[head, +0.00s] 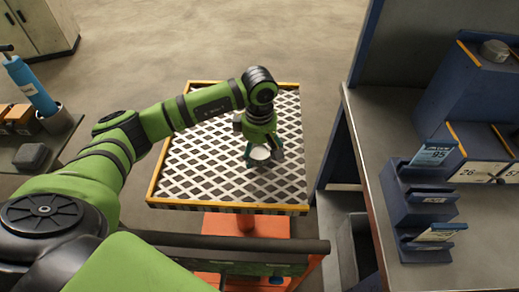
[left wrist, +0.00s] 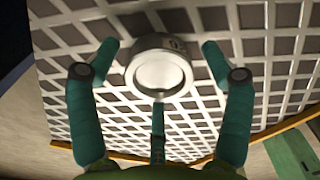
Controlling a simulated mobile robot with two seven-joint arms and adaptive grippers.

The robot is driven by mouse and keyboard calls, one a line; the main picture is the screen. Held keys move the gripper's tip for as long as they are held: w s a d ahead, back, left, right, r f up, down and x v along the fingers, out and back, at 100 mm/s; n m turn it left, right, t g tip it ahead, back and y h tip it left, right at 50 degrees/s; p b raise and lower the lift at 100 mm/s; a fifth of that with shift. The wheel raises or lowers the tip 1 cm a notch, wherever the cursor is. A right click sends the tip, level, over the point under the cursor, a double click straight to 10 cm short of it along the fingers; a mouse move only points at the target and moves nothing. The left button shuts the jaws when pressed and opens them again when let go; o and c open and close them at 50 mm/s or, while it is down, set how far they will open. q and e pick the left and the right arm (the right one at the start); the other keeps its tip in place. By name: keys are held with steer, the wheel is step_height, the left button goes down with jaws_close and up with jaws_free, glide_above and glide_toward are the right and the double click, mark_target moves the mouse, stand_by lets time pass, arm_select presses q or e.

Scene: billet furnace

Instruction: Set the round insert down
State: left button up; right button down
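The round insert (head: 260,153) is a pale, short ring-shaped piece at the white lattice top (head: 200,150) of a cart with a yellow rim. In the left wrist view the insert (left wrist: 160,72) lies against the lattice, its round face toward the camera. My left gripper (head: 262,158) is low over the right part of the lattice, around the insert. Its green fingers (left wrist: 158,60) are spread, with gaps between the two side fingertips and the insert. A middle finger ends close to its lower edge; contact there cannot be told. My right gripper is not in view.
A grey bench (head: 365,125) with blue bins and a label holder (head: 420,205) stands at the right. A low table at the left holds a blue cylinder (head: 30,85) and a dark block (head: 31,156). The rest of the lattice is bare.

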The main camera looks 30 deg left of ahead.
mark_target(259, 152)
arm_select(q)
steer(key=shift+r, duration=0.45)
step_height(259, 152, up, 11)
steer(key=b, duration=0.2)
steer(key=shift+r, duration=0.2)
